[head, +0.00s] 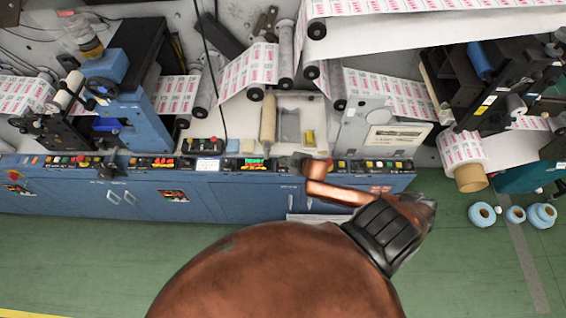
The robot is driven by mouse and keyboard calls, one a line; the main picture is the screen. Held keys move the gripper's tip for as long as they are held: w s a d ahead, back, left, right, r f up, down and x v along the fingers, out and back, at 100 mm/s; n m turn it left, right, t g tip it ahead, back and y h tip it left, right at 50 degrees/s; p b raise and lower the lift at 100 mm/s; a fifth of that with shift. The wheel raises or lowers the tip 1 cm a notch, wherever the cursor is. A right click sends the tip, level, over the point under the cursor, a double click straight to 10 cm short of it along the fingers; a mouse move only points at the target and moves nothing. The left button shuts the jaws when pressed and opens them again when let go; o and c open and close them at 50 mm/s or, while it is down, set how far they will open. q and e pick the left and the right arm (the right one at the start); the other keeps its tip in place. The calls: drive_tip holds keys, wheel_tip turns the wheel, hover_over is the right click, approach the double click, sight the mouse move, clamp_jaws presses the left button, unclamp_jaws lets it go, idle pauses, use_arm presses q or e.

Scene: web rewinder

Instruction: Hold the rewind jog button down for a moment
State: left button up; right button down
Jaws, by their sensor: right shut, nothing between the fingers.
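The machine's blue control console (250,190) runs across the picture, with rows of small coloured buttons along its top strip. One button group (370,165) lies just right of my right gripper, and another group (253,164) lies to its left. I cannot tell which button is the rewind jog button; labels are too small to read. My left gripper is not in view.
Printed label web (390,92) runs over rollers behind the console. A cardboard core (470,178) sticks out at right. Blue-white rolls (482,215) lie on the green floor (80,260), which is otherwise clear in front. A black cable (208,60) hangs at centre left.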

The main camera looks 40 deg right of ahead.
drive_tip(key=shift+f, duration=0.5)
idle(1.7)
drive_tip(key=shift+r, duration=0.1)
idle(1.0)
drive_tip(key=shift+r+p, duration=0.9)
drive_tip(key=shift+p, duration=0.1)
drive_tip(key=shift+r, duration=0.1)
wheel_tip(320, 180, up, 5)
drive_tip(key=p, duration=0.5)
